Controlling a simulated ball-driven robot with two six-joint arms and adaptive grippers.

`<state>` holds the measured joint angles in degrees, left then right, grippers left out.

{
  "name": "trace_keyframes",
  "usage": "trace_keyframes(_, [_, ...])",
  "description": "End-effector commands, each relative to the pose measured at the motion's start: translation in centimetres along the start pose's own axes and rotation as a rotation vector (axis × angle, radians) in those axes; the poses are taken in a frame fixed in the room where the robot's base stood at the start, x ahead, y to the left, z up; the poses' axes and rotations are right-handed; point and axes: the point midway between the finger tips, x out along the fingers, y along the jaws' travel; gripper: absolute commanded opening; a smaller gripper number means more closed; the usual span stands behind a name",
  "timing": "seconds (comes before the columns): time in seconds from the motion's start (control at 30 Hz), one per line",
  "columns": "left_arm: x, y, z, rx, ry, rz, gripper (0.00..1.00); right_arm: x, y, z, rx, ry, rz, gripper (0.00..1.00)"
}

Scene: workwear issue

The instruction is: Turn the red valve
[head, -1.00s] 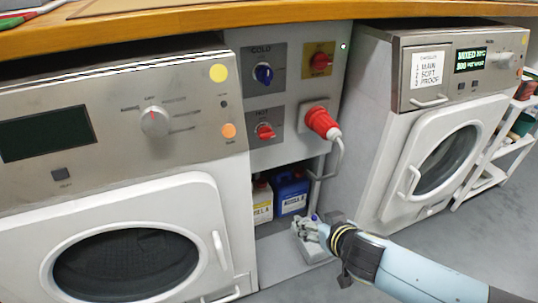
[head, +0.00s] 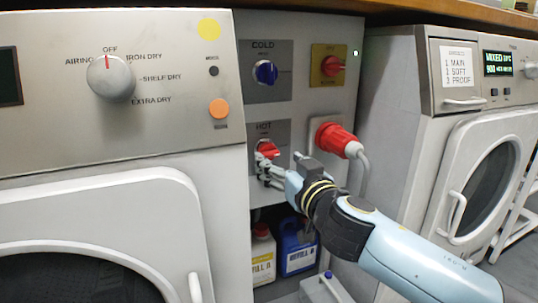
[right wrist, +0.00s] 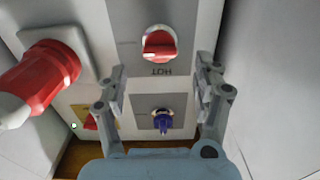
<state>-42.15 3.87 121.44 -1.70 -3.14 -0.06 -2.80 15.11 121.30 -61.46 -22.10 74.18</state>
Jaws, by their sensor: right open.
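The red valve (head: 267,149) is a small red knob on the grey plate marked HOT, on the panel between the two machines. In the right wrist view the red valve (right wrist: 159,44) shows upside down, ahead of the fingers, with its bar lying crosswise. My right gripper (head: 267,168) is at the HOT plate, just below the knob in the head view, and partly covers the plate. In the right wrist view my right gripper (right wrist: 162,75) is open and empty, one finger on each side of the valve's line. I see no clear contact. My left gripper is not in view.
A blue valve (head: 265,72) marked COLD sits above. A red switch (head: 331,65) on a yellow plate and a red plug (head: 337,140) with a grey cable are to the right. Refill bottles (head: 296,246) stand in the niche below. The left machine (head: 120,150) stands close beside the panel.

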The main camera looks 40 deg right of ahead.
Motion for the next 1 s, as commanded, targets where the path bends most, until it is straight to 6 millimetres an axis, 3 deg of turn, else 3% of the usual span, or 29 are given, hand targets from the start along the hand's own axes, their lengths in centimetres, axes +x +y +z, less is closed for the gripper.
trace_keyframes(0.1, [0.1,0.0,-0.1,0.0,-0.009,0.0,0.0,2.6,0.0,-0.1,0.0,0.002,0.001,0.68])
trace_keyframes(0.3, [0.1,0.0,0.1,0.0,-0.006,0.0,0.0,5.6,0.0,0.1,-0.002,0.0,0.0,0.68])
trace_keyframes(0.7, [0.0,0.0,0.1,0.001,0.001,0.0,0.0,6.6,0.0,0.1,-0.001,-0.002,0.0,0.68])
trace_keyframes(1.0, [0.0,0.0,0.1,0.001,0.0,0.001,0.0,6.6,0.0,0.1,-0.001,-0.002,0.0,0.31])
